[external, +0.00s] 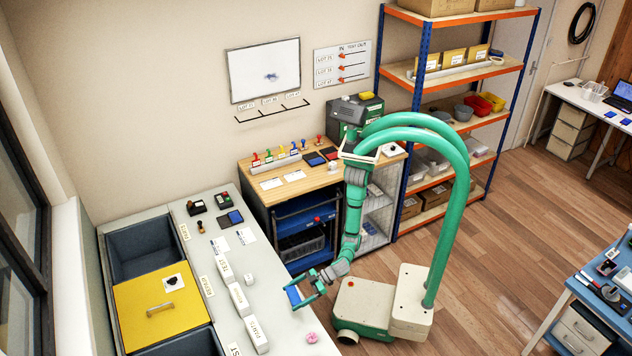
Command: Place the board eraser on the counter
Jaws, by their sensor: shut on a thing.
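My gripper (299,296) is at the end of my green arm, over the right edge of the grey counter (275,283). It is shut on a small blue and white block, which looks like the board eraser (294,294). The block is tilted between the fingers. From this angle I cannot tell whether it touches the counter or hangs just above it.
White labelled blocks (240,300) stand in a row on the counter, left of my gripper. A small pink item (311,337) lies near the counter's front right. A yellow lid (150,320) covers part of the dark bins at left. Stamps and pads (197,206) sit at the back. A wooden bench (295,185) stands behind.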

